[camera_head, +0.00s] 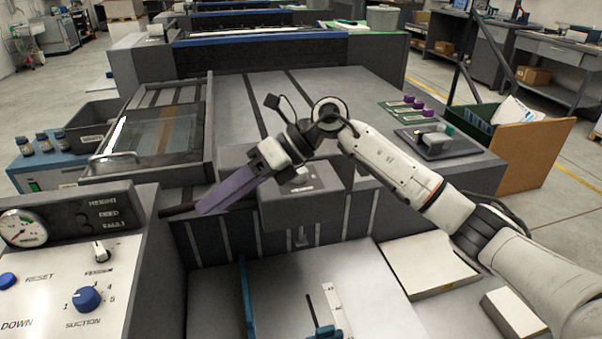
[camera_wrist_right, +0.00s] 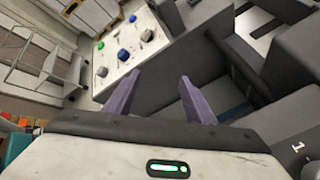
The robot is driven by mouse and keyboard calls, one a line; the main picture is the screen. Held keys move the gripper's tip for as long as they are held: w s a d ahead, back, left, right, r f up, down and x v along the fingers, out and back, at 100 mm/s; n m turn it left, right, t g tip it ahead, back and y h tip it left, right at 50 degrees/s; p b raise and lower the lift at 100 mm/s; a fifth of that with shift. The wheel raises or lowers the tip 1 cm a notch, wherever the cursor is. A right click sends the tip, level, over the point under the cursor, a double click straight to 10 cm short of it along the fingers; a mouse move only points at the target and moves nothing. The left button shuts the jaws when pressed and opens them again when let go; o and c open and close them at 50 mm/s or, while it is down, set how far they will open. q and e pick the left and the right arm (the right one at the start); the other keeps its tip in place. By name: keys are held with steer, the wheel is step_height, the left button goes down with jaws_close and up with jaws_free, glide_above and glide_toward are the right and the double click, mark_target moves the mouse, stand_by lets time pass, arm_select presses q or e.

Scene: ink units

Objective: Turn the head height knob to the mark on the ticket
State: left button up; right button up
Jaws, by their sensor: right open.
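My right gripper (camera_head: 203,208) reaches in from the right, its purple fingers above the grey machine's front edge, left of the grey head box (camera_head: 305,212). The wrist view shows its two fingers (camera_wrist_right: 157,83) apart with nothing between them. A small pale knob-like part (camera_head: 300,181) sits on top of the head box, right of the fingers and apart from them; I cannot tell where it points. A "1" marking (camera_wrist_right: 297,146) shows on a grey surface at the right of the wrist view. I cannot make out a readable ticket. My left gripper is not in view.
The control panel (camera_head: 60,270) at the left carries a gauge (camera_head: 22,228), a pale feeder knob (camera_head: 100,251) and a blue suction knob (camera_head: 87,299). A glass-topped frame (camera_head: 160,135) stands behind my fingers. Paper stacks (camera_head: 430,262) lie at the front right.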

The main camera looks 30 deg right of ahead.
mark_target(299, 169)
steer(key=w+d+r+h, duration=0.1)
steer(key=d, duration=0.3)
steer(key=w+d+r+h, duration=0.1)
steer(key=d+h, duration=0.1)
steer(key=d, duration=0.2)
steer(key=w+d+r+t+h+b, duration=0.1)
steer(key=d+h, duration=0.1)
steer(key=d, duration=0.2)
steer(key=d+r+h, duration=0.4)
steer(key=d, duration=0.5)
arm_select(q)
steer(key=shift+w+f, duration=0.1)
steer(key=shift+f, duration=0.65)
arm_select(e)
steer(key=shift+m, duration=0.3)
steer(key=x, duration=1)
steer(key=shift+s, duration=0.1)
steer(key=c, duration=1)
steer(key=shift+c, duration=0.2)
